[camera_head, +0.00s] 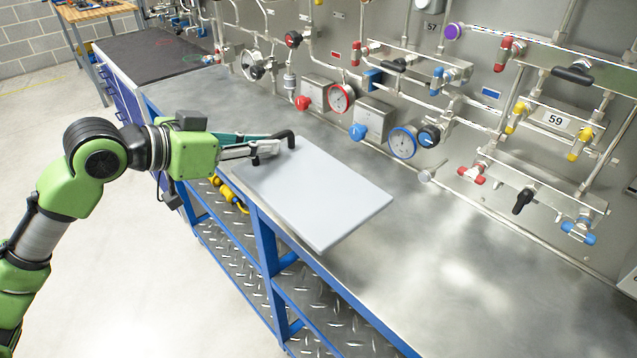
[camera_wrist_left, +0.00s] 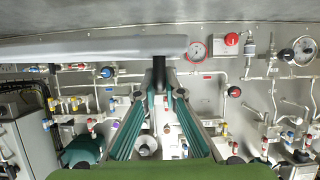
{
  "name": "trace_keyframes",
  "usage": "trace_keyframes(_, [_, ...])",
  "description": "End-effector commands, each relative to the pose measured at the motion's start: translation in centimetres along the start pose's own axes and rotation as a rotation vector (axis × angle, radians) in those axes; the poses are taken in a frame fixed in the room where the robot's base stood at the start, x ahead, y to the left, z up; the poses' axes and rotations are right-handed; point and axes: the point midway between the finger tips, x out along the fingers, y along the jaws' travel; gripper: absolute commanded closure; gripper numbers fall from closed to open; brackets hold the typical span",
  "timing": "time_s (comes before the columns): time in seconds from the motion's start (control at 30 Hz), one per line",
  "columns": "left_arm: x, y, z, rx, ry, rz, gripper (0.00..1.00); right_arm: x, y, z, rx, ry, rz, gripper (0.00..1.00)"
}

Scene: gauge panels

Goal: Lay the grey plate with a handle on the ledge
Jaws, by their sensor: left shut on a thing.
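The grey plate (camera_head: 316,195) is a flat rectangle with a black handle (camera_head: 283,138) at its far left end. My left gripper (camera_head: 268,149) is shut on the handle. The plate lies roughly level over the metal ledge (camera_head: 420,255), and its near edge reaches past the ledge's blue front edge. I cannot tell whether its underside touches the ledge. In the left wrist view the plate (camera_wrist_left: 95,50) shows nearly edge-on, with the black handle (camera_wrist_left: 159,70) between the fingers (camera_wrist_left: 160,88). My right gripper is not in view.
A wall panel with gauges (camera_head: 403,142), valves and pipes stands behind the ledge. Grey boxes with red and blue knobs (camera_head: 358,131) stick out just beyond the plate. The ledge is clear to the right. Yellow items (camera_head: 228,193) lie on the shelf below.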

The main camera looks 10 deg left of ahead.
Motion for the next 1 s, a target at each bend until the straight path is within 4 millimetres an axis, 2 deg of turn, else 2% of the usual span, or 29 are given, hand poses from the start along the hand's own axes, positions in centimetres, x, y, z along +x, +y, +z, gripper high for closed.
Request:
trace_keyframes(0.37, [5.7, -7.3, 1.2, -0.008, 0.002, 0.000, 1.00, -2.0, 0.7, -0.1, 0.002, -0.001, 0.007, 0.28])
trace_keyframes(0.5, [7.9, -9.1, 3.5, -0.009, 0.000, 0.001, 1.00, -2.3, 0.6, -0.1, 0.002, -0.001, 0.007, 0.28])
trace_keyframes(0.87, [10.4, -11.3, 5.9, -0.004, 0.001, 0.000, 1.00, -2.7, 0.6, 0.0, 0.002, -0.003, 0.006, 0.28])
trace_keyframes(1.0, [11.1, -11.3, 7.7, -0.005, 0.000, 0.001, 1.00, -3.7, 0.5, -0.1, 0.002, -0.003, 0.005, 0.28])
